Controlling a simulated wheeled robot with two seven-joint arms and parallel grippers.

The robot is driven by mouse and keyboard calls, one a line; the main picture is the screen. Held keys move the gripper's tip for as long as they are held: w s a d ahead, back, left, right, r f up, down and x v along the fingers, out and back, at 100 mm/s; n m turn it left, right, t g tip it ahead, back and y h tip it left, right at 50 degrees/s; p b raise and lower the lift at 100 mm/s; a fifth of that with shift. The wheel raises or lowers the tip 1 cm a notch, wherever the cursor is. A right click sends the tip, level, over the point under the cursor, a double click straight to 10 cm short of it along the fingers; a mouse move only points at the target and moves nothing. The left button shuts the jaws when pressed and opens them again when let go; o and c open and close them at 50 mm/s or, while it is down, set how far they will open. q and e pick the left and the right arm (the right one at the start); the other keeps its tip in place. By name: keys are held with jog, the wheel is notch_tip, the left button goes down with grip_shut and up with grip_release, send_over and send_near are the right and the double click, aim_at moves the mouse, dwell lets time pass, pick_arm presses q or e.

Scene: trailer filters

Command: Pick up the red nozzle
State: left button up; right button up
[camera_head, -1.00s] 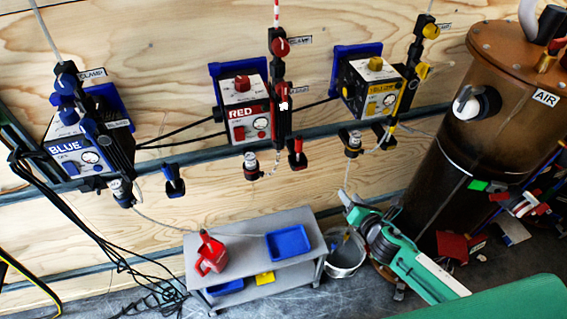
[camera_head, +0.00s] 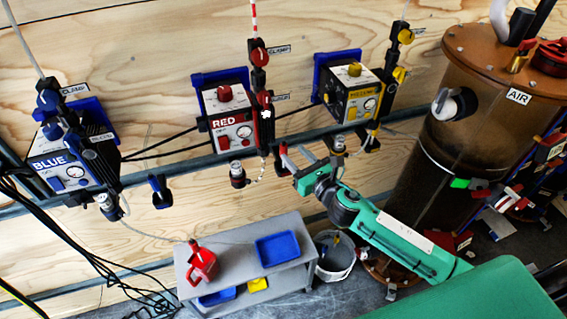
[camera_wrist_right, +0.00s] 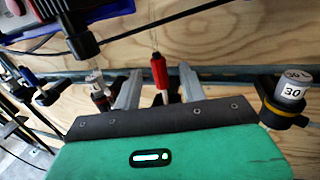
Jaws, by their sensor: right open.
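The red nozzle (camera_wrist_right: 158,70) shows in the right wrist view as an upright red cylinder with a pale tip, between the two grey fingers of my right gripper (camera_wrist_right: 160,76). The fingers are open, with a gap visible on each side of the nozzle. In the head view my right gripper (camera_head: 297,157) is at the rail, just right of and below the red box (camera_head: 228,122). It largely covers the nozzle there. I cannot tell how deep the nozzle sits between the fingers. My left gripper is out of view.
A blue box (camera_head: 70,165) and a yellow box (camera_head: 350,95) flank the red one on the wooden wall. Below stand a grey bench (camera_head: 225,255) with a red can (camera_head: 201,265) and blue tray (camera_head: 278,248), and a white bucket (camera_head: 335,262). A brown tank (camera_head: 440,140) stands right.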

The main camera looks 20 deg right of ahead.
aim_at(286, 148)
jog(key=p+x, duration=0.1)
jog(key=x, duration=0.5)
jog(key=shift+s+a, duration=0.1)
jog(key=shift+a, duration=0.1)
jog(key=c, duration=0.7)
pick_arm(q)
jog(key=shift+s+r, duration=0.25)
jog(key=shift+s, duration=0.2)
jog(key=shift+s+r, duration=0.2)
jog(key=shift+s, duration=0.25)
pick_arm(e)
grip_shut()
